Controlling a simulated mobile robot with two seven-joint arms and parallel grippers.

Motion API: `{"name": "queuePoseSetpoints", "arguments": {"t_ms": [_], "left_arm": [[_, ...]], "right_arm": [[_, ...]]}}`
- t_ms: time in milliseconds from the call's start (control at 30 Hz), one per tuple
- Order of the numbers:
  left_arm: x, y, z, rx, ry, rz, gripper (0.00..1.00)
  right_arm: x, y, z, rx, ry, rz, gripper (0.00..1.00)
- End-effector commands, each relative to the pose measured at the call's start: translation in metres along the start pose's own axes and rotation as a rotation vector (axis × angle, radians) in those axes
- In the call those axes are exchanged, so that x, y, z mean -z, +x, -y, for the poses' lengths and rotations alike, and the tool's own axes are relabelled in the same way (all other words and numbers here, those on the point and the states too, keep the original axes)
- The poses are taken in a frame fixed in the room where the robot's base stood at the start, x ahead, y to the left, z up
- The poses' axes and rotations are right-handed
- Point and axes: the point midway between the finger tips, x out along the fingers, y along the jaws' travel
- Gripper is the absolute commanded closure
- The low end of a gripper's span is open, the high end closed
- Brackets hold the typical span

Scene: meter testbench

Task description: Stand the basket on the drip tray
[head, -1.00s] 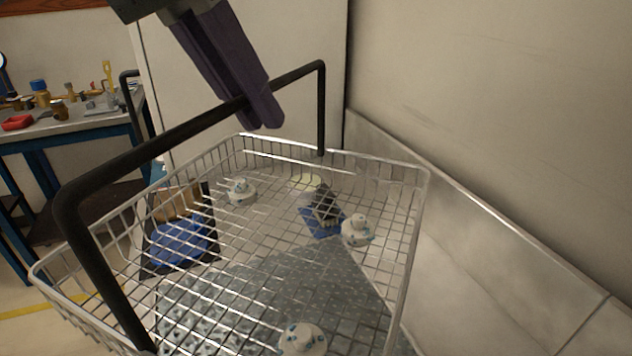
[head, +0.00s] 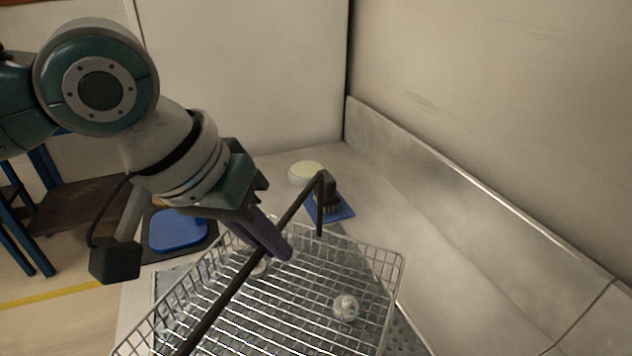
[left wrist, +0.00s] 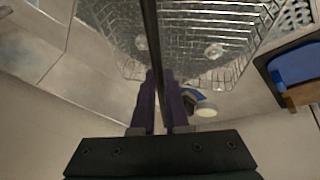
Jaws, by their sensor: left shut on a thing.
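The wire basket (head: 392,285) has a black handle (head: 231,290) arching over it and small round white parts inside, one of them a white fitting (head: 345,307). My left gripper (head: 277,245), with purple fingers, is shut on the handle. The left wrist view shows the handle running between the fingers (left wrist: 158,85), with the basket mesh (left wrist: 185,45) beyond. The grey patterned drip tray (head: 408,338) lies under the basket, mostly seen through the mesh. I cannot tell whether the basket touches it. The basket's near end is cut off. My right gripper is not in view.
A steel upstand (head: 480,215) and wall close off the right side. Behind the basket are a brush (head: 329,200) on a blue pad and a round pale-topped tub (head: 305,172). A dark tray with a blue pad (head: 178,231) is at left.

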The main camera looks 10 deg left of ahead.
Motion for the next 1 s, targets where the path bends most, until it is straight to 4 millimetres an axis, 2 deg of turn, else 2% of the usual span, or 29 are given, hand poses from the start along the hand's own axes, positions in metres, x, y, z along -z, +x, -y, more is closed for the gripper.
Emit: {"name": "queuePoseSetpoints", "arguments": {"t_ms": [267,300,567,833,1000], "left_arm": [[0.001,0.000,-0.001,-0.003,0.000,-0.004,1.00],[0.000,0.002,0.000,-0.001,-0.001,0.000,0.87],[0.000,0.001,0.000,-0.001,0.000,-0.001,0.58],[0.001,-0.001,-0.001,-0.001,0.000,-0.001,0.58],[0.002,-0.022,0.000,-0.002,-0.001,-0.003,0.58]], "right_arm": [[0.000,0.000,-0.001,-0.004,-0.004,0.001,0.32],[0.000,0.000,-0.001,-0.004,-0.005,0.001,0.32],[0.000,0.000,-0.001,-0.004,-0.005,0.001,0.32],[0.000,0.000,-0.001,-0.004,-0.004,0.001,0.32],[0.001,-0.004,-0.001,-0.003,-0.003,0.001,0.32]]}}
